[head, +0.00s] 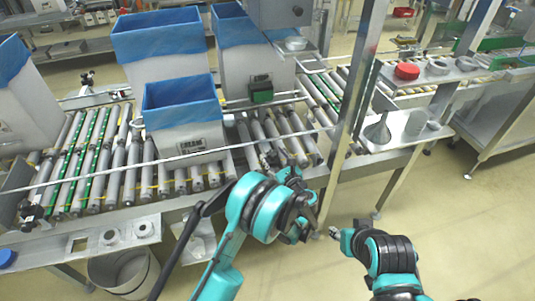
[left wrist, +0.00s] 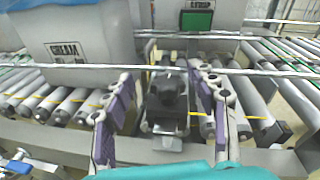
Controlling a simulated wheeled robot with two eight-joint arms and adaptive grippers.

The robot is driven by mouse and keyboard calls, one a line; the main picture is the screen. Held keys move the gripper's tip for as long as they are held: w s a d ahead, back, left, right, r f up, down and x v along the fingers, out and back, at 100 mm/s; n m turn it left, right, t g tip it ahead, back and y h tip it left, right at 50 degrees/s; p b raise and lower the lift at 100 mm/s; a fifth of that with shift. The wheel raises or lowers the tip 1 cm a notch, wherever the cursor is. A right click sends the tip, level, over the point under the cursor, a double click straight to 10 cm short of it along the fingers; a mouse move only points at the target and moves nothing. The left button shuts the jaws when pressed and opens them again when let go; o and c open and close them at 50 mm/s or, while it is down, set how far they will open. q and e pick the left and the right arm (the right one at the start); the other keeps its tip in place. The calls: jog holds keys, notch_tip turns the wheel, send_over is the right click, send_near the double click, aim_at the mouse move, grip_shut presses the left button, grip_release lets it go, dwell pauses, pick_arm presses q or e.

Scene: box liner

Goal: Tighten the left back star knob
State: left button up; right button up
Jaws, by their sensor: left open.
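A black star knob (left wrist: 168,86) on a dark clamp block shows in the left wrist view, at the rail of the roller conveyor. My left gripper (left wrist: 164,112) is open, with one purple-padded finger on each side of the knob and clamp; I cannot tell whether they touch it. In the head view my left gripper (head: 284,174) is at the front rail, partly hidden by its own wrist. Another dark knob clamp (head: 87,79) sits on the back rail at the far left, and one (head: 31,212) at the front left. My right arm shows low right; its jaws cannot be made out.
A cream box (head: 185,137) with a blue liner stands on the roller conveyor (head: 95,190), with other lined boxes behind. A metal post (head: 352,120) and a shelf with a red lid (head: 407,71) and funnel (head: 379,128) stand right. A bin (head: 122,272) stands below.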

pick_arm(q)
jog(key=shift+s+d+f, duration=0.25)
jog(key=shift+d+f, duration=0.05)
jog(key=shift+s+d+f+m, duration=0.1)
jog(key=shift+s+m, duration=0.05)
jog(key=shift+m, duration=0.25)
jog(key=shift+w+f+m+t, duration=0.25)
jog(key=shift+f+m+t, duration=0.15)
jog(key=shift+f, duration=0.2)
jog(key=shift+d+f+m, duration=0.2)
jog(key=shift+f+m, duration=0.1)
jog(key=b+x, duration=0.2)
jog(key=x, duration=0.5)
jog(key=shift+w+a+r, duration=0.1)
jog(key=shift+w+a, duration=0.15)
jog(key=shift+w, duration=0.1)
jog(key=c, duration=1.3)
pick_arm(e)
jog(key=shift+w+a+f, duration=0.1)
jog(key=shift+a+f, duration=0.2)
jog(key=shift+f, duration=0.25)
jog(key=shift+w+a+f, duration=0.1)
jog(key=shift+a+f, duration=0.2)
jog(key=shift+f, duration=0.25)
